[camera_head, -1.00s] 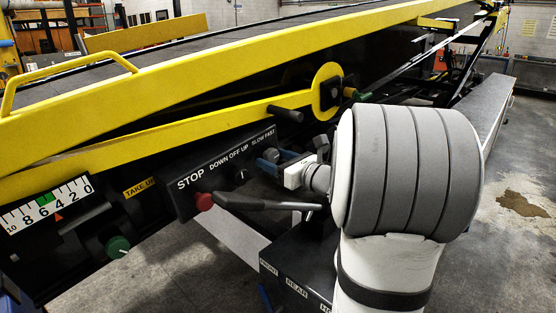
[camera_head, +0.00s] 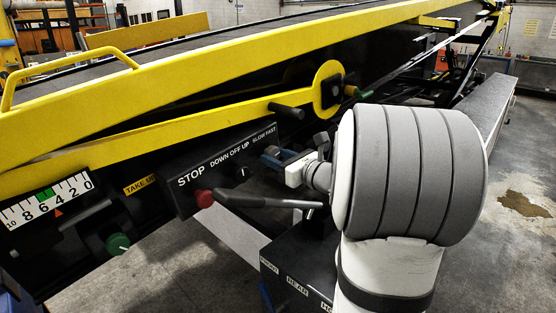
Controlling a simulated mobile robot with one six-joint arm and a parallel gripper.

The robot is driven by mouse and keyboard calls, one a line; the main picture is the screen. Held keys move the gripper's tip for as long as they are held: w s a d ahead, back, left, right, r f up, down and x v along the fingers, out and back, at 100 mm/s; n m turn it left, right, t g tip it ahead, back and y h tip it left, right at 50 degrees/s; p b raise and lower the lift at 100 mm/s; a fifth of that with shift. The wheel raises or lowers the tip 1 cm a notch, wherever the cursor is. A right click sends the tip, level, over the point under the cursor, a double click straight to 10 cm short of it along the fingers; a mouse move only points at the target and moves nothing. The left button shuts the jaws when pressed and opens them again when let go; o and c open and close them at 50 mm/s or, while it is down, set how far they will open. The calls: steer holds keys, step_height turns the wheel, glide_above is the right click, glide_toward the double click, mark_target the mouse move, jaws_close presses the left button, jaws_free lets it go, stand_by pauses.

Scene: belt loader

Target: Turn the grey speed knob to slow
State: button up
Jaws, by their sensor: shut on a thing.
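The black control panel (camera_head: 212,172) shows the words STOP, DOWN OFF UP and SLOW FAST. My gripper (camera_head: 271,158) is at the panel's right end, just below the SLOW FAST label. Its jaws are shut on the grey speed knob, which they largely hide. The knob's pointer and setting cannot be made out. My white wrist and large grey-banded arm joint stand to the right of the gripper.
A red stop button (camera_head: 204,198) and a small black knob (camera_head: 241,172) are on the panel left of my gripper. A long dark lever (camera_head: 262,200) sticks out below it. A yellow beam (camera_head: 190,135) runs above. A green knob (camera_head: 118,243) is at lower left.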

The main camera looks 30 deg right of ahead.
steer(key=n+b, duration=1.7)
steer(key=b, duration=0.8)
steer(key=shift+d, duration=0.1)
steer(key=shift+n+b, duration=0.4)
steer(key=o, duration=1)
steer(key=shift+r, duration=0.1)
steer(key=shift+c, duration=0.2)
steer(key=p+v, duration=0.1)
steer(key=v, duration=0.6)
steer(key=shift+s+d, duration=0.15)
steer(key=shift+s, duration=0.2)
